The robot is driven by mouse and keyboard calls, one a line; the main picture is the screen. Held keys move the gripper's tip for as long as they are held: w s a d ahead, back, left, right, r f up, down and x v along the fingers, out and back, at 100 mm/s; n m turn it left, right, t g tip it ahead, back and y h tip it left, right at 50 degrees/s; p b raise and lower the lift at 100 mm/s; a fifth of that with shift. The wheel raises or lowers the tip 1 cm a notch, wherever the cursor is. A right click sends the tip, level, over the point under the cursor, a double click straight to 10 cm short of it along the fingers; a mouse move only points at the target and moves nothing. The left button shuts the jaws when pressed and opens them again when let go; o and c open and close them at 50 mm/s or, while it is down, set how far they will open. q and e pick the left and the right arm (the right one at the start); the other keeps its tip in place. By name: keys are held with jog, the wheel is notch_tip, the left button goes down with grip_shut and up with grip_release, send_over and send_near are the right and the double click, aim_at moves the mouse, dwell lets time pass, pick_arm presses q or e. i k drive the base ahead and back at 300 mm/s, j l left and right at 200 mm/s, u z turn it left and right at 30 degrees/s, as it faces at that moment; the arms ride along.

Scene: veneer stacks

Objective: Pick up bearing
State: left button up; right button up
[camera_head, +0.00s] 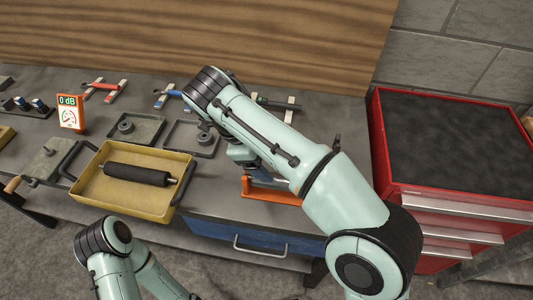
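A small dark ring that looks like a bearing (125,126) lies in a shallow grey-green tray (151,131) on the bench. A second dark tray (177,143) stands just right of it, and a small round part (205,138) shows at its right end, partly close to my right arm. My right arm reaches from the lower right across the bench, and its wrist is above and right of this second tray. The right fingertips are hidden behind the arm, so their opening does not show. My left arm is at the bottom left, with its gripper out of view.
A yellow tray (97,190) with black handles holds a black roller (137,174). An orange meter (70,113) stands to its upper left. Tools on holders line the back. An orange stand (270,193) is under my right arm. A red cabinet (386,150) stands right.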

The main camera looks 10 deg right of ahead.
aim_at(204, 139)
jog(key=k, duration=1)
